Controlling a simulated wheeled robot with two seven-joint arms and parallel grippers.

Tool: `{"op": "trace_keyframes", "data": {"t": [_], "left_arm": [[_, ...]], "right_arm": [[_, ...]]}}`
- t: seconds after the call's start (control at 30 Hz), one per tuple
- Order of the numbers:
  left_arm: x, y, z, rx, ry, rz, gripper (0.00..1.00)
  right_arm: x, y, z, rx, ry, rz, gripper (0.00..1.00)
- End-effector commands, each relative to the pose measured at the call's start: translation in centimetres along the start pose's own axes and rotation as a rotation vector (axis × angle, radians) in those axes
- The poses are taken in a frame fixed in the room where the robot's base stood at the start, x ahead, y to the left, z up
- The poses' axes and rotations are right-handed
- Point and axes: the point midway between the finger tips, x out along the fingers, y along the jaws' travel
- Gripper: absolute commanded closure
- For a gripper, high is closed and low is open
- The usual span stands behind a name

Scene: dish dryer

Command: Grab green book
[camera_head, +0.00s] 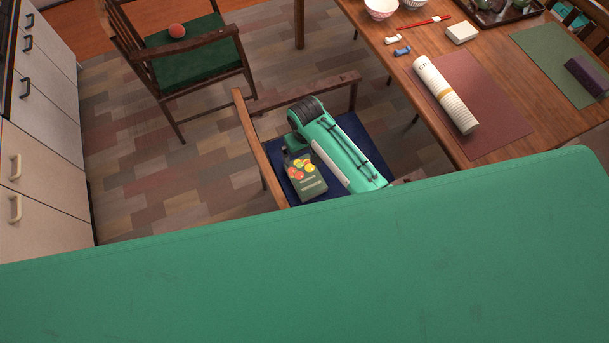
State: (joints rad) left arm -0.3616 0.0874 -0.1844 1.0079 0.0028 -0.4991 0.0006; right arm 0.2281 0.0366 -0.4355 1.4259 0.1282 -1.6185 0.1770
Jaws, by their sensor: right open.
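A dark green book (307,182) with red and yellow fruit on its cover lies on the blue seat (345,124) of a wooden chair. My right arm reaches over the seat, just right of the book. My right gripper (291,151) is small and dark in the picture, by the book's upper left edge. It is open, and I see nothing held in it. I cannot tell whether its fingers touch the book or are around its edge. My left gripper is not in view.
The chair's wooden armrests (259,146) flank the seat. Another chair (196,80) bears a red ball (177,30). Cabinets (40,180) line the left; floor between is clear.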

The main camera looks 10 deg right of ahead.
Motion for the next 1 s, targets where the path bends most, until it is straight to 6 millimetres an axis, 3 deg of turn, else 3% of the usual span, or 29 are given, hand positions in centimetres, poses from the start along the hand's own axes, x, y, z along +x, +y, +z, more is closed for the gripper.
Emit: {"op": "trace_keyframes", "data": {"t": [0.03, 0.3, 0.47, 0.8, 1.0], "left_arm": [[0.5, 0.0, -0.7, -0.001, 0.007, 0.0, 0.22], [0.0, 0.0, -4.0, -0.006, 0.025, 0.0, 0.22], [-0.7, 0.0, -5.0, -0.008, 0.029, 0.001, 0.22], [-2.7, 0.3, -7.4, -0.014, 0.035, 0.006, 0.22], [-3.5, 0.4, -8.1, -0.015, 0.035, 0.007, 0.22]], "right_arm": [[1.1, 0.0, 0.0, 0.0, 0.0, 0.0, 0.0], [3.5, 0.0, 0.0, 0.0, 0.0, 0.0, 0.0], [4.6, 0.0, 0.0, 0.0, -0.002, 0.0, 0.0], [10.8, 0.0, 0.0, 0.001, -0.002, 0.0, 0.0], [12.3, 0.0, 0.0, 0.0, 0.0, 0.0, 0.0]]}}
